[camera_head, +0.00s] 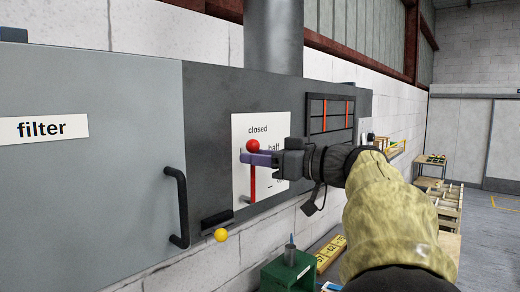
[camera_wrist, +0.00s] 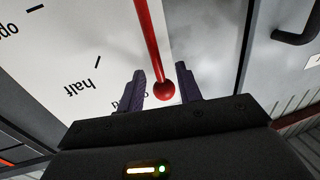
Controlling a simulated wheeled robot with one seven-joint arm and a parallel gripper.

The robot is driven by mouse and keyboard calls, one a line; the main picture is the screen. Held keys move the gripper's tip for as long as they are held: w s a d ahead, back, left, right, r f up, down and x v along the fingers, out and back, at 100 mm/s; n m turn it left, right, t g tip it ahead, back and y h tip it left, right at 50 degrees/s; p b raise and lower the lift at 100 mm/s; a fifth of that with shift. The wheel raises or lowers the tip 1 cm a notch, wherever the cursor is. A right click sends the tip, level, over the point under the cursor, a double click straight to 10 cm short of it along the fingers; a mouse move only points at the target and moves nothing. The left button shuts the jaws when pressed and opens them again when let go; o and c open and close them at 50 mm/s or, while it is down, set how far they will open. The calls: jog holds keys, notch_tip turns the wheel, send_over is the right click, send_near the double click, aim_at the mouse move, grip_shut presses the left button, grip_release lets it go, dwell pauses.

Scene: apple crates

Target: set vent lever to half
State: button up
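The vent lever (camera_head: 252,183) is a red bar with a red ball knob on a white panel (camera_head: 279,131) marked closed, half and a third, partly hidden word. The lever stands upright, its knob up below the word closed. My gripper (camera_head: 258,158) is at the knob, its purple fingers in front of the panel. In the wrist view the fingers of my gripper (camera_wrist: 160,70) are apart, one on each side of the lever (camera_wrist: 150,40) near its knob. A gap shows on the left; whether the right finger touches cannot be told.
A grey door labelled filter (camera_head: 55,128) with a black handle (camera_head: 178,207) is to the left. A yellow ball knob (camera_head: 221,235) sticks out below the panel. A slotted black grille (camera_head: 330,115) is to the right. A green box (camera_head: 288,272) stands below.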

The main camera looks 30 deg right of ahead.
grip_shut()
jog(key=shift+a+r, duration=0.1)
jog(key=shift+r, duration=0.05)
